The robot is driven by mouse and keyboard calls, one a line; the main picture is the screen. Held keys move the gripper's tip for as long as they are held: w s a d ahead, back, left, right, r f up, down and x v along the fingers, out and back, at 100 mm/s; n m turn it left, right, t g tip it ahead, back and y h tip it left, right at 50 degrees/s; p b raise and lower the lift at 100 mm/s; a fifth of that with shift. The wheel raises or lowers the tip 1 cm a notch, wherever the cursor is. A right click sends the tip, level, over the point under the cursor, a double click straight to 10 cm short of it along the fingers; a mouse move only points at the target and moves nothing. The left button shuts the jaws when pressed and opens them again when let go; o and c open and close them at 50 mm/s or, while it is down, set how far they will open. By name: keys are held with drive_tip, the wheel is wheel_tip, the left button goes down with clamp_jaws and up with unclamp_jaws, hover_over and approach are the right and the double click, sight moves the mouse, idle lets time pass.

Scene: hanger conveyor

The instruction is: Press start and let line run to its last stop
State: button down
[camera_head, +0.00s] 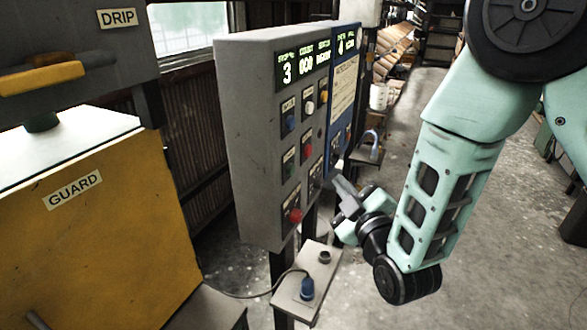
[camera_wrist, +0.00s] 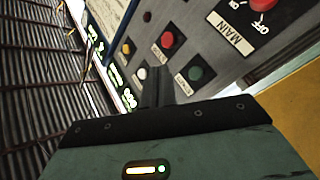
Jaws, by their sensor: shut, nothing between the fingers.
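The grey control panel (camera_head: 250,130) stands in the middle of the head view, with a lit display (camera_head: 303,66) that shows a 3 and 000; its other text is too small to read. A green button (camera_head: 288,169) and a red button (camera_head: 306,152) sit on its face. The wrist view also shows the green button (camera_wrist: 195,73), the red button (camera_wrist: 167,40) and a red MAIN knob (camera_wrist: 262,4). My gripper (camera_head: 341,190) is shut and empty, in front of the panel's lower right. In the wrist view its fingers (camera_wrist: 155,85) appear near the green button; I cannot tell whether they touch anything.
A yellow GUARD cabinet (camera_head: 110,225) stands at left, below a grey DRIP unit (camera_head: 100,45). A small box (camera_head: 318,268) with a blue plug and cable is below the panel. A blue panel (camera_head: 343,95) adjoins the control panel. Open floor lies to the right.

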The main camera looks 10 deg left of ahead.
sight(292, 170)
drive_tip(key=w+a, duration=0.2)
drive_tip(key=a, duration=0.5)
drive_tip(key=shift+w, duration=0.25)
drive_tip(key=shift+a, duration=0.2)
idle(1.7)
drive_tip(key=shift+w+a, duration=0.15)
drive_tip(key=shift+a, duration=0.1)
